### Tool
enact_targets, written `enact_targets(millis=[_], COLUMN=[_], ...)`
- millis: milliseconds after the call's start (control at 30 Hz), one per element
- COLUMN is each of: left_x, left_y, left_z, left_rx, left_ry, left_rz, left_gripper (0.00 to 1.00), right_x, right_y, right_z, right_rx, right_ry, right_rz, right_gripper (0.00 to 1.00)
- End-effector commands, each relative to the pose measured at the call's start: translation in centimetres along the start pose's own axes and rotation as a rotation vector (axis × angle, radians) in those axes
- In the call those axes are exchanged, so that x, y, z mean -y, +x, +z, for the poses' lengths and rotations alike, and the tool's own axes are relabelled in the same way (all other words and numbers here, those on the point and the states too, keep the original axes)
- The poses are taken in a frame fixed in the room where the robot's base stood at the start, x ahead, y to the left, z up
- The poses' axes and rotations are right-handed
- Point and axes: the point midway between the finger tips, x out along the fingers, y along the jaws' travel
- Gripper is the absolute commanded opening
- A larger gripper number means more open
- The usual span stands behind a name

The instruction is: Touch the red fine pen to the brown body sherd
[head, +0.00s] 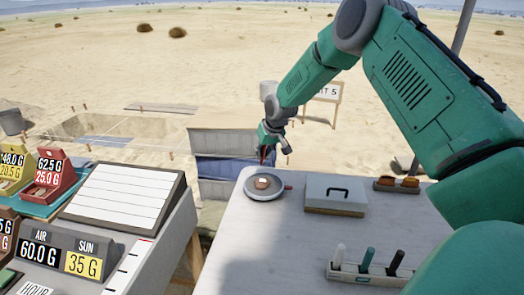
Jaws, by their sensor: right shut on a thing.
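My right gripper (272,147) reaches in from the right and points down above the far left part of the white table. It is shut on the red fine pen (262,156), of which only a small red and dark part shows. The brown body sherd (264,182) lies with a pale patch on a round grey dish (252,193) just below the gripper. The pen's tip is close above the sherd; I cannot tell whether they touch. My left gripper is out of view.
A pen rack (345,270) holds several pens at the front. Small brown items sit on a tray (392,189). Display boxes and a sloped white board (125,197) stand left.

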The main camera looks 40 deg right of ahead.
Motion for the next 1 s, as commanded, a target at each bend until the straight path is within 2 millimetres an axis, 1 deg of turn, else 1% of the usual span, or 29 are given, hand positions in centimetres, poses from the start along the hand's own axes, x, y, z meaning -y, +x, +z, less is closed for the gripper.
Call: enact_targets(millis=[33,300,500,667,1000], left_x=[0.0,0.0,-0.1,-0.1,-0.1], left_y=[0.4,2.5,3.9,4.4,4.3], left_z=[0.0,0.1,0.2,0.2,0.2], left_rx=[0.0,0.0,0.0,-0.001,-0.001], left_ry=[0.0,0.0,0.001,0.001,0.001], left_rz=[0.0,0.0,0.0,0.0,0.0], left_gripper=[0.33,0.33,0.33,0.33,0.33], right_x=[-0.2,-0.7,-0.7,-0.7,-0.9], right_y=[0.6,3.1,4.6,5.1,5.2], right_z=[0.2,1.1,1.8,2.0,1.9], right_rx=[0.001,0.003,0.002,0.001,0.002], right_ry=[0.002,0.004,0.002,0.002,0.003], right_rz=[-0.001,-0.004,-0.003,-0.002,-0.004], right_gripper=[0.0,0.0,0.0,0.0,0.0])
